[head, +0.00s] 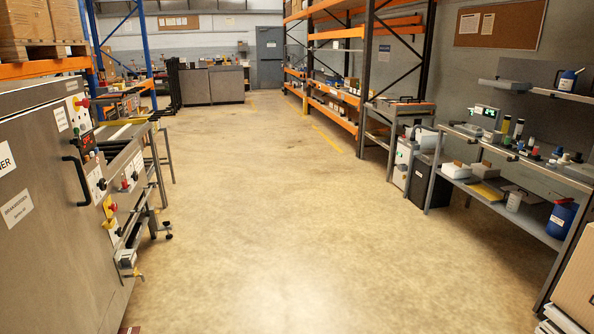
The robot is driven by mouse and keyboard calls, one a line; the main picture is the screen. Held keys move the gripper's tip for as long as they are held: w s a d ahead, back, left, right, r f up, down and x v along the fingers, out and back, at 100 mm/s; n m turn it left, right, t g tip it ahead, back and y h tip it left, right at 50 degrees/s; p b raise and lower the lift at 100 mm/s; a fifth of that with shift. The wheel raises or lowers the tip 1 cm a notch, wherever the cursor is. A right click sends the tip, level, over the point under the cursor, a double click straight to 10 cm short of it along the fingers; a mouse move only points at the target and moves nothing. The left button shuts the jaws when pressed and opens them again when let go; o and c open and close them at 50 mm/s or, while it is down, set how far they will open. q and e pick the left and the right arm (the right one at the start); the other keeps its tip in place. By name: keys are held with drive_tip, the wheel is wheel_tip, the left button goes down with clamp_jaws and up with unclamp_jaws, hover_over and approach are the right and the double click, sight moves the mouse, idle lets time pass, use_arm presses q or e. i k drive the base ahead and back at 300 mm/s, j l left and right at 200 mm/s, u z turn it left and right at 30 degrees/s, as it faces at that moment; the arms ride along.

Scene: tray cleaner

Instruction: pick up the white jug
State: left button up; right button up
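No thing in the head view is clearly a white jug. A larger whitish object (425,136) stands farther back, between the grey cart and the bench, partly hidden. A blue jug (561,219) stands on the bench's lower shelf near the right edge. Neither of my grippers is in view.
A wide bare floor (300,200) runs down the middle. A large grey machine (45,240) fills the left side. The workbench (540,168) with several small bottles lines the right wall. A dark bin (431,183) stands at its far end. Orange-beamed racks (335,34) stand behind.

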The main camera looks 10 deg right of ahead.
sight(514, 202)
drive_tip(key=i+l+z, duration=0.1)
drive_tip(key=i+z, duration=0.15)
drive_tip(key=i, duration=0.2)
drive_tip(key=i+z, duration=0.2)
drive_tip(key=i, duration=0.3)
drive_tip(key=i+z, duration=0.25)
drive_tip(key=i, duration=0.2)
drive_tip(key=i+j+z, duration=0.2)
drive_tip(key=i, duration=0.25)
drive_tip(key=i+j+z, duration=0.25)
drive_tip(key=i, duration=0.2)
